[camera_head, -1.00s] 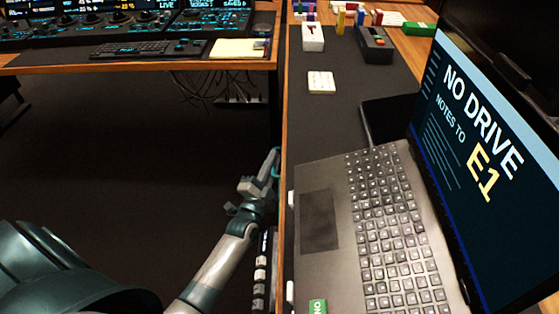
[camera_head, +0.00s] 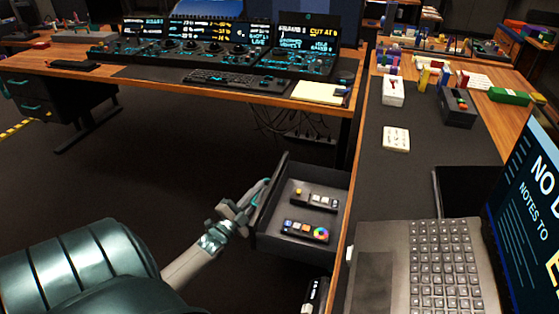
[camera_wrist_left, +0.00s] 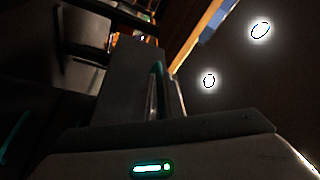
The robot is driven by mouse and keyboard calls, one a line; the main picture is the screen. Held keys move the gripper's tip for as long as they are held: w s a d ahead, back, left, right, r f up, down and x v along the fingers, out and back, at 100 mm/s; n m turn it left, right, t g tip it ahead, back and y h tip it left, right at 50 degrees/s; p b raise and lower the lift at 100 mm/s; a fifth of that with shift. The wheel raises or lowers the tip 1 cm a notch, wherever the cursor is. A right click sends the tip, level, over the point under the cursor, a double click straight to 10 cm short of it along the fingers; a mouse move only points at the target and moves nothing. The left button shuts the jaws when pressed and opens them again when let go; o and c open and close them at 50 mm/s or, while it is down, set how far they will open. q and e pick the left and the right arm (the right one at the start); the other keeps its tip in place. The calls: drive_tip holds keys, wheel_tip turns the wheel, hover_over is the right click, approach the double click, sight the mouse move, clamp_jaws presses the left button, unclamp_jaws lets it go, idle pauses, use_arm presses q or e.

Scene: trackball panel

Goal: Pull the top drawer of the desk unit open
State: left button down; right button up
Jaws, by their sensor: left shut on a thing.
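The top drawer (camera_head: 262,232) of the desk unit stands open, pulled out to the left from under the right-hand desk. Inside it lie two small dark devices, one with a yellow knob (camera_head: 315,199) and one with a colour wheel (camera_head: 306,230). My left gripper (camera_head: 258,194) is at the drawer's front panel, shut on the drawer's handle, which is mostly hidden by the fingers. In the left wrist view the gripper (camera_wrist_left: 165,90) points at a dark front with a teal strip between the fingers. My right gripper is in neither view.
The desk (camera_head: 350,190) carries an open laptop (camera_head: 440,265), a white pad (camera_head: 396,138) and a dark box (camera_head: 459,108). A control desk (camera_head: 150,70) with keyboard and lit panels stands behind. A dark object (camera_head: 315,295) is below the drawer. Floor to the left is clear.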

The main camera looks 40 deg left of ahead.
use_arm(q)
drive_tip(key=shift+s+a+f, duration=0.1)
drive_tip(key=shift+s+a, duration=0.3)
drive_tip(key=shift+a, duration=0.4)
drive_tip(key=shift+s+a, duration=0.4)
drive_tip(key=shift+a, duration=0.4)
drive_tip(key=c, duration=2.1)
unclamp_jaws()
drive_tip(key=shift+s, duration=0.15)
drive_tip(key=shift+v, duration=8.55)
drive_tip(key=shift+d, duration=0.1)
drive_tip(key=shift+f, duration=0.1)
